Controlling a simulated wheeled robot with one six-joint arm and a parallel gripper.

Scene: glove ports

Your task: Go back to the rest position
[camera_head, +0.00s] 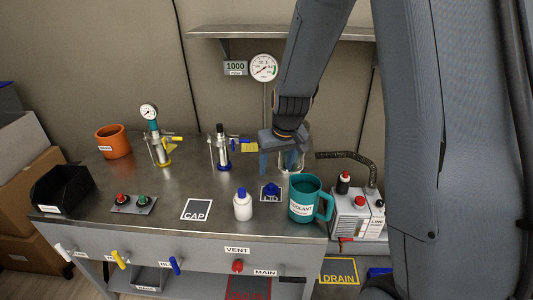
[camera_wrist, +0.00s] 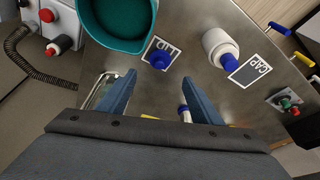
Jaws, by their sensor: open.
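My gripper (camera_head: 279,162) is over the back of the steel bench in the head view, beside a clear glass vessel (camera_head: 292,160) that it partly hides. In the wrist view my gripper (camera_wrist: 158,100) has its two blue fingers spread wide with nothing held between them. A blue lid (camera_head: 270,189) sits on the LID mark in front of the gripper, and it also shows in the wrist view (camera_wrist: 160,60). A teal mug (camera_head: 306,200) stands just right of the lid. A white bottle with a blue cap (camera_head: 243,205) stands left of the lid.
Two clamped stands, one with a gauge (camera_head: 161,150) and one dark-topped (camera_head: 222,148), stand left of my gripper. An orange pot (camera_head: 113,141), a black bin (camera_head: 62,188) and a button box (camera_head: 133,204) are farther left. A pump (camera_head: 355,215) with a hose is at right. A shelf (camera_head: 240,31) is overhead.

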